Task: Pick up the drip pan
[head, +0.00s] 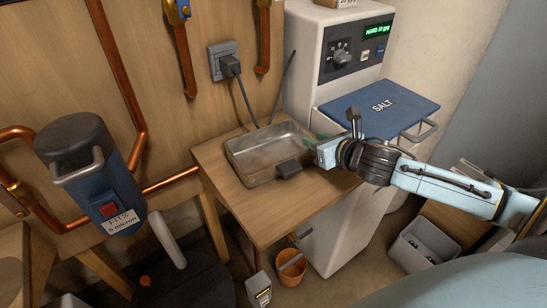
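The drip pan (247,154) is a shallow, rectangular metal tray with a worn, brownish inside. It sits flat on a small wooden table in the middle of the head view. My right gripper (291,168) comes in from the right, with its dark fingertip part at the pan's near right corner. It overlaps the rim there; whether it touches or grips the rim I cannot tell. The far finger does not show clearly. My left gripper is out of view.
The wooden table (227,186) has bare room at its front. A white softener cabinet with a blue SALT lid (378,106) stands behind my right arm. A blue filter housing (92,170) and copper pipes are at left. An orange bucket (291,270) stands below.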

